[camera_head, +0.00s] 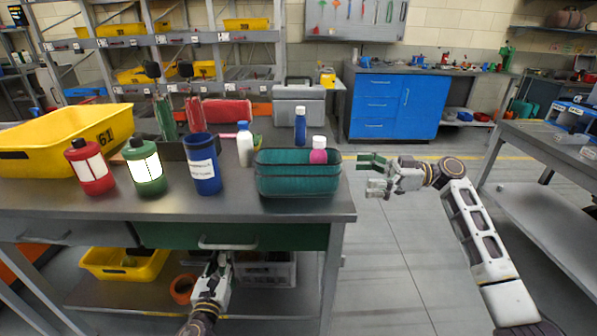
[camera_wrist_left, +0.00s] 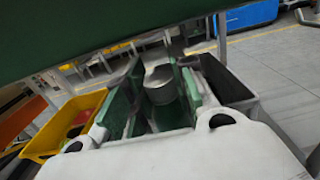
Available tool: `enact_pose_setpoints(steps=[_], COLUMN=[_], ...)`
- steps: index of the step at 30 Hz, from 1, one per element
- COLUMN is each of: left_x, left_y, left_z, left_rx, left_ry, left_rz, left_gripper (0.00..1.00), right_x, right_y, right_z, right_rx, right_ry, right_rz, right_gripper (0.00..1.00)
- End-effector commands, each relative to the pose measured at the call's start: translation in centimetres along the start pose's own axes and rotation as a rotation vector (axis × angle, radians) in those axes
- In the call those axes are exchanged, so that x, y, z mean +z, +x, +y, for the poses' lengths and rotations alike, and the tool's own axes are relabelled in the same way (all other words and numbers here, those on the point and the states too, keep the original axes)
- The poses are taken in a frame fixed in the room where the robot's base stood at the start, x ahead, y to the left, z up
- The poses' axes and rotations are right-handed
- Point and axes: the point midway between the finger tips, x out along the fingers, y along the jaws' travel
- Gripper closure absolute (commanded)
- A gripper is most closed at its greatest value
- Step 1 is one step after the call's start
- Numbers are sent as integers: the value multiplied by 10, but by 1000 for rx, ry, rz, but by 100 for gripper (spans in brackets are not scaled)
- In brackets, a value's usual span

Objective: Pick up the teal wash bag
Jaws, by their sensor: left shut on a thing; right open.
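The teal wash bag (camera_head: 298,187) is an open-topped, basket-like thing near the right end of the grey workbench. A pink bottle (camera_head: 319,152) with a white cap and a blue bottle (camera_head: 300,127) show at it, the blue one at its far side. My left gripper (camera_head: 219,262) is low in front of the bench, below the drawer handle and well apart from the bag. In the left wrist view, its green-padded fingers (camera_wrist_left: 155,95) are shut on a grey rounded thing (camera_wrist_left: 161,86) I cannot identify. My right gripper (camera_head: 372,174) is open and empty, right of the bag and past the bench end.
Left of the bag stand a white bottle (camera_head: 245,147), a dark blue tumbler (camera_head: 202,165), a green jar (camera_head: 145,185), a red jar (camera_head: 87,186) and a yellow bin (camera_head: 35,158). The green drawer (camera_head: 290,236) overhangs my left gripper. Open floor lies right of the bench.

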Motion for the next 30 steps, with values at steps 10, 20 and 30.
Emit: enact_pose_setpoints(steps=[10, 20, 30], left_x=[0, -1, -9], left_y=[0, 0, 0], left_z=[0, 0, 0], left_rx=[0, 0, 0], left_ry=[0, -1, -1], left_rz=[0, -1, -1], left_gripper=[100, 100, 100], right_x=[0, 0, 0], right_y=[0, 6, 45], right_z=[-2, -2, -3], right_rx=[-7, -8, -9], right_ry=[-10, -10, -11], right_rz=[1, 1, 1], right_gripper=[0, 0, 0])
